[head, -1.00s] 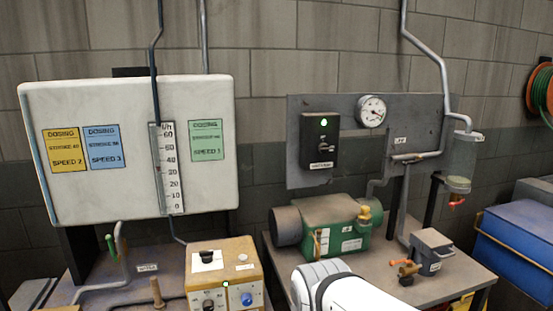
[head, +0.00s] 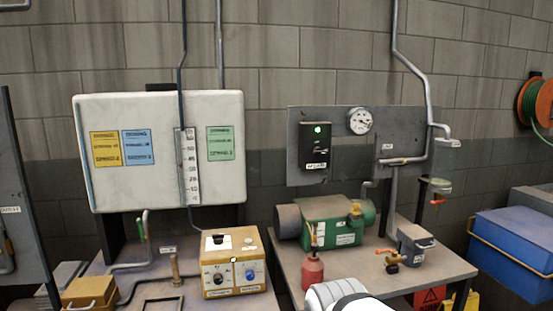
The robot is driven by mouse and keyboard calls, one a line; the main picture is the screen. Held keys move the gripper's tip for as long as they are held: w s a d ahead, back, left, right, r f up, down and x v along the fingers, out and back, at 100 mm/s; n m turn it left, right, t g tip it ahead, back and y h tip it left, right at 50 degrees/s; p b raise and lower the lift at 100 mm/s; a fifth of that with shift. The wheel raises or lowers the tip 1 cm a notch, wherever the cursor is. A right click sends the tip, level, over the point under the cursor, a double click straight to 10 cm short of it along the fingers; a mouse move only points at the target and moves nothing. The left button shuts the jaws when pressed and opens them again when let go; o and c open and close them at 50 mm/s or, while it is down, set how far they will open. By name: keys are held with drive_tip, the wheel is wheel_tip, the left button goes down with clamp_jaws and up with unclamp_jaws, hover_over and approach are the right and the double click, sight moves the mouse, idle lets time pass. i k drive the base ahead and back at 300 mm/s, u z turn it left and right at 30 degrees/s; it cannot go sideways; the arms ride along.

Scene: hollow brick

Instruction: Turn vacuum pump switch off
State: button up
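The vacuum pump switch is a black box (head: 313,145) on the grey back panel (head: 294,127) in the head view. A green lamp (head: 317,129) is lit at its top, and a small toggle (head: 320,150) sits below the lamp. The toggle is too small to tell its exact position. The green vacuum pump (head: 335,222) with its grey motor end lies on the right table below the panel. A white part of my arm shows at the bottom edge, in front of the right table. My gripper is not in view.
A red bottle (head: 313,272) stands at the right table's left front. A yellow control box (head: 234,278) stands on the left table. A gauge (head: 360,121) is right of the switch. The space before the switch looks clear.

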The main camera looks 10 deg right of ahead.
sight(317, 151)
drive_tip(key=z, duration=0.15)
drive_tip(key=i, duration=0.9)
drive_tip(key=u, duration=0.05)
